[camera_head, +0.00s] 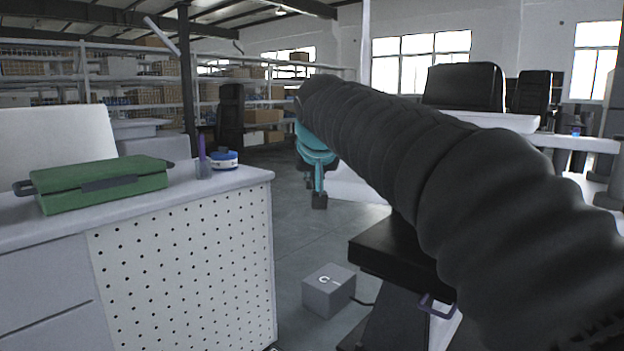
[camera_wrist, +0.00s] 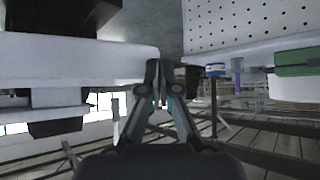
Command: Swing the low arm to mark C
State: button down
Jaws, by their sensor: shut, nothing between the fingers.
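A grey box with a white C mark (camera_head: 328,290) stands on the floor at the lower middle of the head view. Right of it and higher is a dark flat slab (camera_head: 385,252), partly hidden behind my arm. A purple loop handle (camera_head: 437,305) shows below the slab. I cannot tell for certain whether this is the low arm. My gripper (camera_head: 316,195) hangs above the floor, beyond the box, apart from box and handle. In the wrist view my gripper (camera_wrist: 163,68) is shut and empty. The box and handle cannot be made out there.
A white bench with a perforated side (camera_head: 185,270) stands at left, bearing a green case (camera_head: 100,183), a purple item (camera_head: 202,158) and a blue-white tin (camera_head: 224,160). White desks (camera_head: 500,122) and black chairs (camera_head: 464,87) are at right. Floor (camera_head: 285,205) between is clear.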

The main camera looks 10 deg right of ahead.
jog(key=shift+w, duration=0.1)
jog(key=shift+a, duration=0.15)
jog(key=s+a+r, duration=0.5)
jog(key=s+r, duration=0.1)
jog(key=s, duration=0.4)
jog(key=shift+a+r, duration=0.3)
jog(key=shift+r, duration=0.05)
